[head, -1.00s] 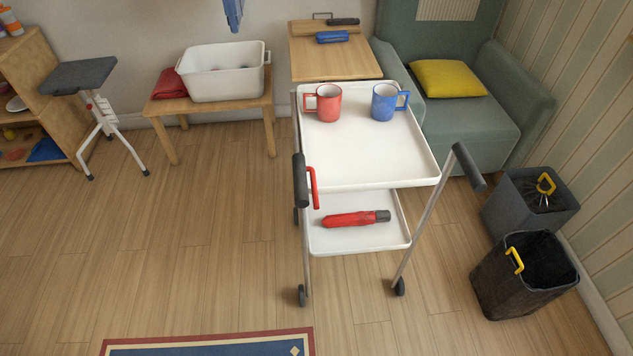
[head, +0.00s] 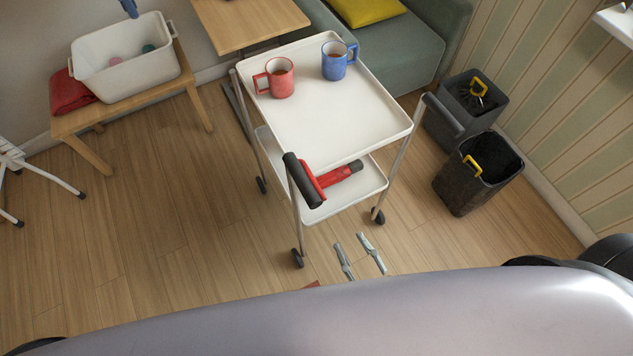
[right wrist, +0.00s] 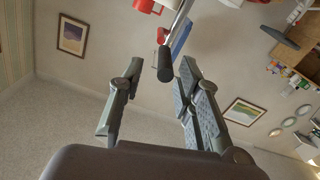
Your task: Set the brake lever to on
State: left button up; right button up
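The white trolley (head: 310,125) stands ahead with two dark push grips. A red brake lever (head: 314,186) shows beside the left dark grip (head: 303,180), partly covered by it. A red cylinder with a dark end (head: 345,173) lies on the lower shelf behind it. My right gripper (head: 349,240) is low, near the trolley's front, apart from the lever, with its two fingers spread and nothing between them. In the right wrist view its fingers (right wrist: 160,66) are wide apart; a dark-ended metal rod appears between the tips, with its distance unclear. My left gripper is out of view.
A red mug (head: 279,78) and a blue mug (head: 336,60) stand on the top tray. Two dark bins (head: 474,172) stand right of the trolley. A bench (head: 85,126) with a white tub (head: 130,68) is at left. The floor left of the trolley is clear.

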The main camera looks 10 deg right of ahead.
aim_at(319, 188)
jog(key=p+x, duration=0.2)
jog(key=x, duration=1.2)
jog(key=shift+w+a+p, duration=0.15)
jog(key=shift+w+p, duration=0.2)
jog(key=shift+w+a, duration=0.15)
jog(key=shift+w, duration=0.15)
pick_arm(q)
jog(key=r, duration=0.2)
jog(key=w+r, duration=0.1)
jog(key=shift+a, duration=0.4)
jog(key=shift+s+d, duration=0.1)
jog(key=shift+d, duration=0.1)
pick_arm(e)
grip_shut()
